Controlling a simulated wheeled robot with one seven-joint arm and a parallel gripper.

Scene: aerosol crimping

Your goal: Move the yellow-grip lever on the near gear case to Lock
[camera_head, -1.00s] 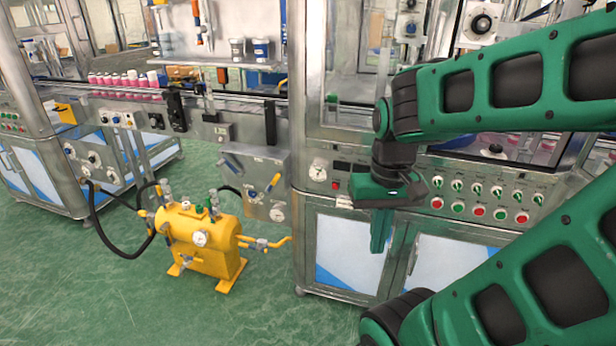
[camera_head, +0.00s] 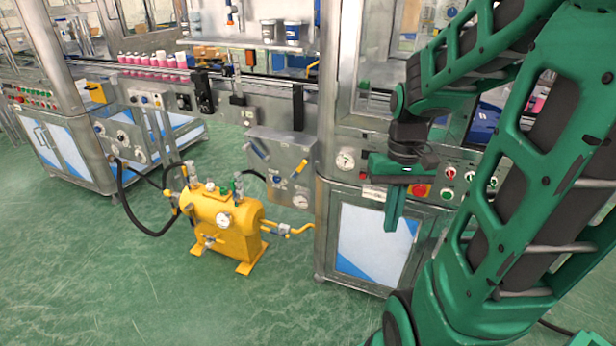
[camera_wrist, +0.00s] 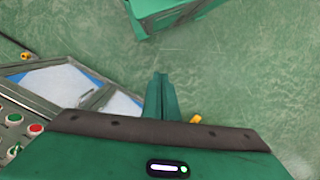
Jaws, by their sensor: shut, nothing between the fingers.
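The near gear case (camera_head: 275,150) is a grey metal box on the front of the line, left of my gripper in the head view. Its yellow-grip lever (camera_head: 300,168) slants on the right part of its face, with the grip's upper end to the right. A blue-grip lever (camera_head: 258,150) is at its upper left. Lock markings are too small to read. My gripper (camera_head: 394,212) points down in front of the cabinet, right of the lever and apart from it. Its fingers (camera_wrist: 160,95) are shut and empty. A small yellow piece (camera_wrist: 196,119) shows beside them; I cannot tell what it is.
A yellow tank (camera_head: 222,220) with gauge and pipes stands on the floor below and left of the case. A button panel (camera_head: 450,185) is right of my gripper. A cabinet door (camera_head: 372,242) is behind it. Green floor in front is open.

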